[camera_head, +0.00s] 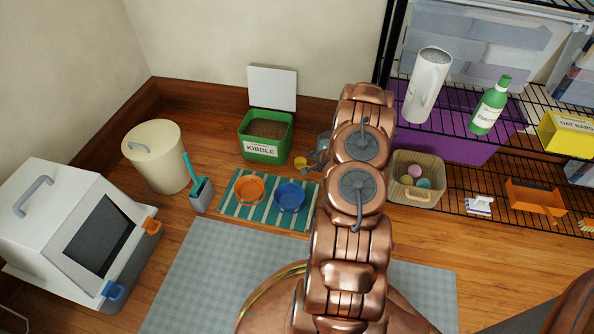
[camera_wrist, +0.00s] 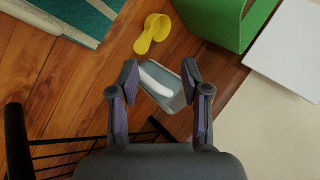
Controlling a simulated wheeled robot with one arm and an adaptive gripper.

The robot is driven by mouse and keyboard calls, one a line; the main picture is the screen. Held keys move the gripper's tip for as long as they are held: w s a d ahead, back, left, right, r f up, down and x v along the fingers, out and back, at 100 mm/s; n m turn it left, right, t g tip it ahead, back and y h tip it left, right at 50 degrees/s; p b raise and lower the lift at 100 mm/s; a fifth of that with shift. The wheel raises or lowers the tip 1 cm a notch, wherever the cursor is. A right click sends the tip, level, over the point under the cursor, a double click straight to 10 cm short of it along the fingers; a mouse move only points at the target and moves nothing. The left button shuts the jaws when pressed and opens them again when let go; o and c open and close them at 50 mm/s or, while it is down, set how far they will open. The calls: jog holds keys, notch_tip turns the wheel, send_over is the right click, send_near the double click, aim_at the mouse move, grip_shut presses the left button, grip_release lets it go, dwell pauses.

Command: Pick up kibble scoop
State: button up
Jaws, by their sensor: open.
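A yellow scoop (camera_wrist: 152,33) lies on the wooden floor in the wrist view, with a round bowl and a short handle. In the head view the yellow scoop (camera_head: 300,163) is beside the green kibble bin (camera_head: 265,149). My gripper (camera_wrist: 160,67) is open. A grey, open-topped object with a white part (camera_wrist: 160,84) shows between and beyond its fingers, apparently untouched. The yellow scoop is ahead of the fingertips, apart from them. In the head view my arm hides most of the gripper. I cannot tell for certain which of the two is the kibble scoop.
A striped mat (camera_head: 231,212) with orange (camera_head: 249,189) and blue (camera_head: 289,197) bowls lies left of the scoop. The bin's white lid (camera_head: 272,88) stands open behind it. A black wire rack (camera_head: 527,139) with a beige basket (camera_head: 417,189) is at right.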

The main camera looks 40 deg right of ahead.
jog(key=shift+m, duration=0.4)
jog(key=shift+s+a+f+b+x, duration=0.1)
jog(key=shift+s+f+b+x, duration=0.15)
jog(key=shift+b+x, duration=1.05)
jog(key=shift+s+a+f+b+x, duration=0.15)
jog(key=shift+s+f+b+x, duration=0.15)
jog(key=shift+x, duration=1.95)
jog(key=shift+s+a+f+b+x, duration=0.15)
jog(key=shift+b+x, duration=0.75)
jog(key=shift+x, duration=0.85)
grip_shut()
